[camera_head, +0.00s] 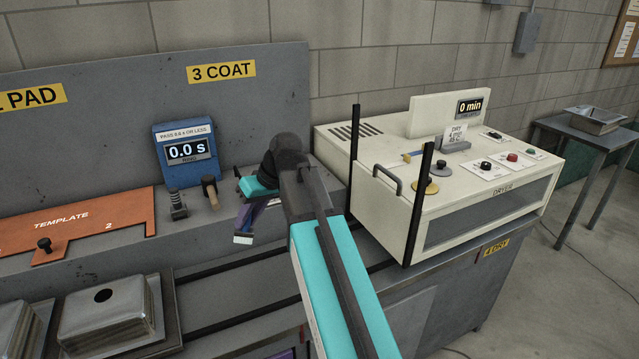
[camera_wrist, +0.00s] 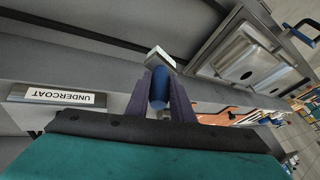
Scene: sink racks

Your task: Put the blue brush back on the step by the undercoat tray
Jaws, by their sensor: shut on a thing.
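My gripper (camera_head: 247,222) is shut on the blue brush (camera_wrist: 159,88). In the wrist view the purple fingers (camera_wrist: 181,95) close on either side of its blue handle, and its pale block-like head (camera_wrist: 160,57) sticks out beyond them. In the head view only the pale head (camera_head: 243,239) shows clearly, low in front of the bench. An UNDERCOAT label (camera_wrist: 58,97) is on a grey ledge to the left in the wrist view. I cannot make out the undercoat tray itself; my arm covers part of the bench in the head view.
A blue timer (camera_head: 186,155) reading 0.0 s, a dark knob (camera_head: 177,205) and a wooden-handled piece (camera_head: 210,190) stand left of my gripper. The orange template (camera_head: 75,222) and steel sinks (camera_head: 108,312) lie further left. The cream dryer (camera_head: 440,180) with black posts stands right of my arm.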

